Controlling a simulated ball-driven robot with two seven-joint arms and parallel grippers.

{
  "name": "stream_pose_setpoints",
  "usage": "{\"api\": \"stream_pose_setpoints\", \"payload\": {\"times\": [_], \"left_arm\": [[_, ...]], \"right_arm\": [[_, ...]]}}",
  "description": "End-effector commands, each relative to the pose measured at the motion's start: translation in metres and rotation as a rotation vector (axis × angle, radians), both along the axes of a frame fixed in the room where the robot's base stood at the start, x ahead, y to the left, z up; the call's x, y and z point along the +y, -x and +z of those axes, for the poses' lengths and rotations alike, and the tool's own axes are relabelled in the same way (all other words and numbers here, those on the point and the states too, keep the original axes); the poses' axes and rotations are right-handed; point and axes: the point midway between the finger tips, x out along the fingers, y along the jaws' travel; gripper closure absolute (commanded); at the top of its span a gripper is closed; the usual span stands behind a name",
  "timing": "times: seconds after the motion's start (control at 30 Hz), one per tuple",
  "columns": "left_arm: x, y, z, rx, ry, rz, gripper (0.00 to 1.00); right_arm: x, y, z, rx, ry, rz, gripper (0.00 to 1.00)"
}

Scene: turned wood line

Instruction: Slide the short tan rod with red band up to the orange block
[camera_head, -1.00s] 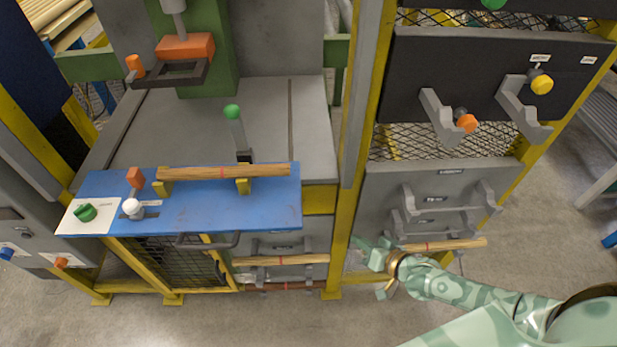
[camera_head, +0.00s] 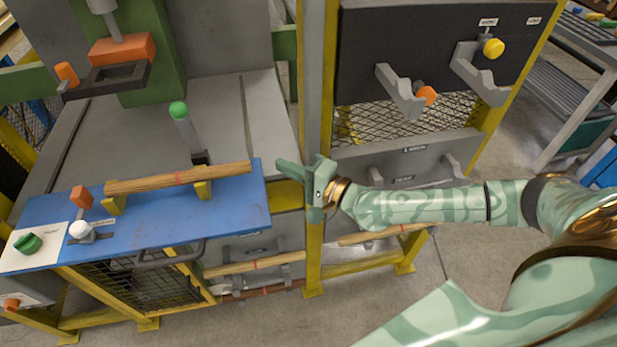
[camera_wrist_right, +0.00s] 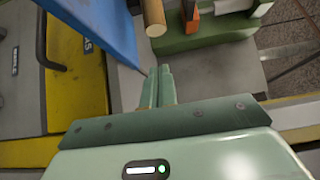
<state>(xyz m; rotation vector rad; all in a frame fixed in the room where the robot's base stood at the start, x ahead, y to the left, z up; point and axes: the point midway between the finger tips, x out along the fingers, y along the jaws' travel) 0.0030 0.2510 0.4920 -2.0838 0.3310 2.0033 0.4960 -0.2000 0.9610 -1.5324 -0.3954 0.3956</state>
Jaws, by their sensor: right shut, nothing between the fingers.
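A tan rod (camera_head: 140,183) with a red band lies across two yellow rests (camera_head: 201,190) on the blue bench top. Its left end is a short gap away from the small orange block (camera_head: 81,198), which stands at the bench's left. In the right wrist view the rod's near end (camera_wrist_right: 154,18) shows ahead of the fingers. My right gripper (camera_head: 287,168) is shut and empty, just right of the rod's right end and apart from it, fingers pointing left. The same fingers show in the wrist view (camera_wrist_right: 160,84). My left gripper is out of view.
A green-knobbed lever (camera_head: 185,122) stands behind the rod. A white knob (camera_head: 81,230) and a green knob (camera_head: 28,243) are on the bench's left. A yellow post (camera_head: 313,240) rises beside my right gripper. Other rods (camera_head: 255,265) hang below the bench.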

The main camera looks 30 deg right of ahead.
Motion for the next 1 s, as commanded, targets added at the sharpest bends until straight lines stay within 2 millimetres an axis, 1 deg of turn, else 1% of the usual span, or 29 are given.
{"api": "stream_pose_setpoints", "payload": {"times": [0.03, 0.13, 0.3, 0.47, 0.73, 0.77, 0.9, 1.0], "left_arm": [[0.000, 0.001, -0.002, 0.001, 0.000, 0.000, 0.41], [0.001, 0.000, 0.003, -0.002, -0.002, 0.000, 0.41], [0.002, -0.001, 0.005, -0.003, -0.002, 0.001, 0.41], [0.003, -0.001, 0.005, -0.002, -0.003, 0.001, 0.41], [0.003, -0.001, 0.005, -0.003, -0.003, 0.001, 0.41], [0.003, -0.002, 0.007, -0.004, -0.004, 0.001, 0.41], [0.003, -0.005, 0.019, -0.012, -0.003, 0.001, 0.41], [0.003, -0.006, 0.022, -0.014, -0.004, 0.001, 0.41]], "right_arm": [[0.005, -0.009, 0.000, -0.002, 0.000, 0.001, 1.00], [0.022, -0.012, 0.002, 0.000, -0.002, 0.003, 1.00], [0.038, -0.017, 0.001, 0.000, 0.001, 0.001, 1.00], [0.043, -0.018, 0.000, 0.000, 0.001, 0.000, 1.00], [0.043, -0.018, 0.000, 0.000, 0.002, 0.000, 1.00], [0.044, -0.019, 0.000, 0.000, 0.001, 0.000, 1.00], [0.061, -0.023, 0.004, -0.001, -0.002, 0.000, 1.00], [0.068, -0.025, 0.002, -0.001, 0.002, 0.000, 1.00]]}}
